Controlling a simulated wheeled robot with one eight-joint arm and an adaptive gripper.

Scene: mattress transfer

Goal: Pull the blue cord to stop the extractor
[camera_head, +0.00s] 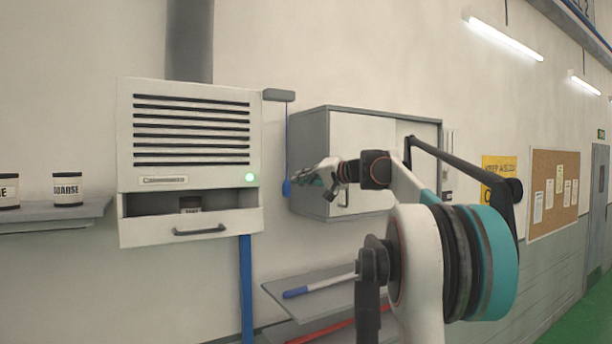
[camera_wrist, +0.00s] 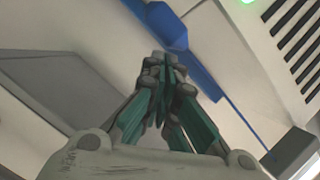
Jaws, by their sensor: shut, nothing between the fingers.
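The blue cord (camera_head: 286,140) hangs from a grey bracket (camera_head: 278,95) to the right of the extractor (camera_head: 190,135) and ends in a blue handle (camera_head: 287,188). The extractor's green lamp (camera_head: 249,177) is lit. My gripper (camera_head: 300,179) is beside the handle, at about its height, to its right in the head view. In the wrist view my gripper (camera_wrist: 165,66) is shut and empty. Its fingertips are just below the blue handle (camera_wrist: 167,27) in that picture. The cord (camera_wrist: 228,98) runs off to the lower right. I cannot tell whether the fingers touch the handle.
A grey wall cabinet (camera_head: 365,125) stands behind my gripper. A blue pipe (camera_head: 246,285) runs down below the extractor. Shelves with a blue-handled tool (camera_head: 297,292) are below. Labelled jars (camera_head: 67,187) stand on a shelf at left. A corkboard (camera_head: 553,195) hangs at right.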

